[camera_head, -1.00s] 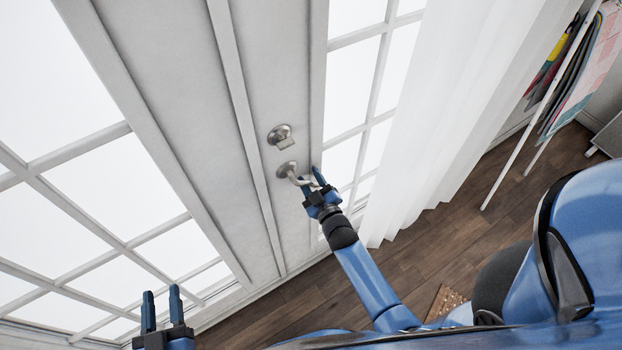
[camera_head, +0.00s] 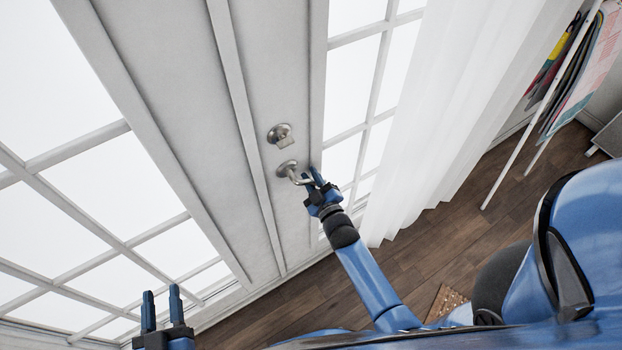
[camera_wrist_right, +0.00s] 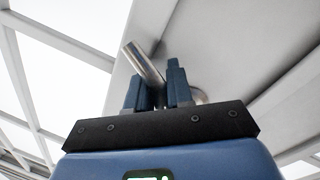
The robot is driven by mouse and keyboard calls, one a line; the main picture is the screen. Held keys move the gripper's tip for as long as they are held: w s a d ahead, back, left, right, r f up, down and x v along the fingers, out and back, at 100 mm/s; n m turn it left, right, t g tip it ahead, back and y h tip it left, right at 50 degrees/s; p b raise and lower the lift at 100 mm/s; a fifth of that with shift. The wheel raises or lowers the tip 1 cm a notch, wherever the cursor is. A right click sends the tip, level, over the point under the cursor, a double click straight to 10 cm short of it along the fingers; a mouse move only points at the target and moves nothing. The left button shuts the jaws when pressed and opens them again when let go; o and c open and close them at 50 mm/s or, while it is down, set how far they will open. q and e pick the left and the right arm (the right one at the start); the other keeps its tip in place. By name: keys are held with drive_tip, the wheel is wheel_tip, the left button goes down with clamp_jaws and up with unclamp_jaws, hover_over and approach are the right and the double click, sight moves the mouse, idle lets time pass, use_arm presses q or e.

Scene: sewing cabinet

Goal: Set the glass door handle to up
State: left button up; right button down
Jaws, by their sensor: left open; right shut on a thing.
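The door handle (camera_head: 289,171) is a silver lever on a round rose, mounted on the white glass door (camera_head: 180,110). My right gripper (camera_head: 313,181) is at the lever's free end and shut on it. In the right wrist view the lever (camera_wrist_right: 144,63) passes between the two blue fingers of my right gripper (camera_wrist_right: 158,90), its end sticking out past them at upper left. The rose is mostly hidden behind the right finger there. My left gripper (camera_head: 162,305) is open and empty at the lower left, apart from the door.
A silver deadbolt (camera_head: 281,135) sits just above the handle. A white curtain (camera_head: 440,110) hangs to the right of it. A rack with hanging fabrics (camera_head: 575,75) stands at the upper right. The wooden floor (camera_head: 440,250) is bare between.

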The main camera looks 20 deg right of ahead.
sight(310, 156)
drive_tip(key=r+n+b, duration=0.1)
drive_tip(key=d+r+n+b, duration=0.1)
drive_tip(key=n, duration=0.1)
drive_tip(key=shift+w+n+t, duration=0.15)
drive_tip(key=shift+n+t, duration=0.15)
drive_tip(key=shift+r+n, duration=0.45)
drive_tip(key=shift+n, duration=0.35)
drive_tip(key=shift+w+d+r+n+t+y+b, duration=0.15)
drive_tip(key=shift+r+n+t+y+b, duration=0.2)
drive_tip(key=shift+r+n, duration=0.6)
drive_tip(key=shift+f+n, duration=0.2)
drive_tip(key=shift+n, duration=0.05)
drive_tip(key=c, duration=1.1)
unclamp_jaws()
drive_tip(key=shift+s+f, duration=0.2)
drive_tip(key=shift+s, duration=0.4)
drive_tip(key=s+d+b, duration=0.1)
drive_tip(key=s, duration=0.8)
drive_tip(key=shift+s+d+f, duration=0.35)
